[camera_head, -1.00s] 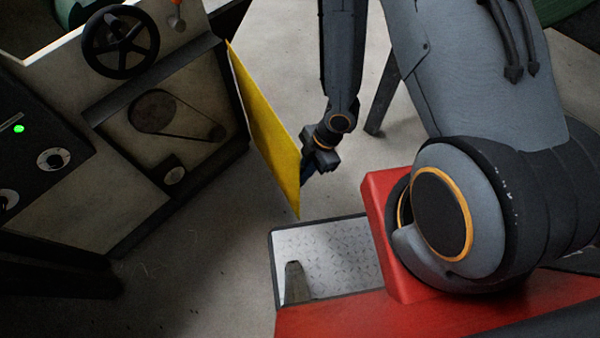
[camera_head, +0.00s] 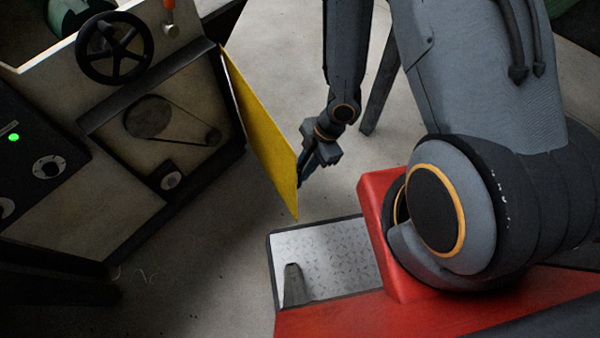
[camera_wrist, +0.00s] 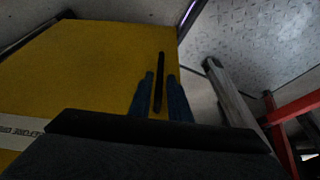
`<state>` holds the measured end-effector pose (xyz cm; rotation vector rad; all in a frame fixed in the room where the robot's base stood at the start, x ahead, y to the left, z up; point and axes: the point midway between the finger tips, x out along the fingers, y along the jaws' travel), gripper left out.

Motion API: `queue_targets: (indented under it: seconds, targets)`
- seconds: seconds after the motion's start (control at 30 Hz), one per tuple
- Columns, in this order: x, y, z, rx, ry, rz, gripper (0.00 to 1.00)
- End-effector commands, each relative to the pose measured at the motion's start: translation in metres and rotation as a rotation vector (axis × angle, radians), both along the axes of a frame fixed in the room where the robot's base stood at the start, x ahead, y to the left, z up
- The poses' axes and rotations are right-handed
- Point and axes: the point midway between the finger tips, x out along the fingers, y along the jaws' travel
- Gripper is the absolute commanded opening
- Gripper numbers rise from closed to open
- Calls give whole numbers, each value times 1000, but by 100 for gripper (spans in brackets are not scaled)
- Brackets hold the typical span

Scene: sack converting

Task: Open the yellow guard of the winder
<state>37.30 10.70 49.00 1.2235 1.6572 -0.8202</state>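The yellow guard (camera_head: 262,135) stands swung out from the front of the winder (camera_head: 105,215), attached along its right side, leaving the belt and pulleys (camera_head: 165,122) exposed. My gripper (camera_head: 303,176) is at the guard's right face, near its free edge. In the wrist view the yellow guard (camera_wrist: 85,70) fills the left and middle. There the blue fingers of my gripper (camera_wrist: 160,82) stand on both sides of a thin black handle (camera_wrist: 161,65) on the guard. Narrow yellow gaps show between fingers and handle, so the fingers look open around it.
A dark control box (camera_head: 40,165) with a green light stands at the left, and a black handwheel (camera_head: 114,48) sits above the pulleys. A metal tread plate (camera_head: 335,255) belongs to my red base. Bare floor (camera_head: 225,225) lies below the guard.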

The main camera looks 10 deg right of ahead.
Motion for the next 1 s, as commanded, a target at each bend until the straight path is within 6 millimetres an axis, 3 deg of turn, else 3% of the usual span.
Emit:
queue_targets:
  seconds: [0.3,1.0]
  targets:
    - [5,-14,35,-1,-1,-1,17]
    - [7,-17,40,-9,-3,-10,17]
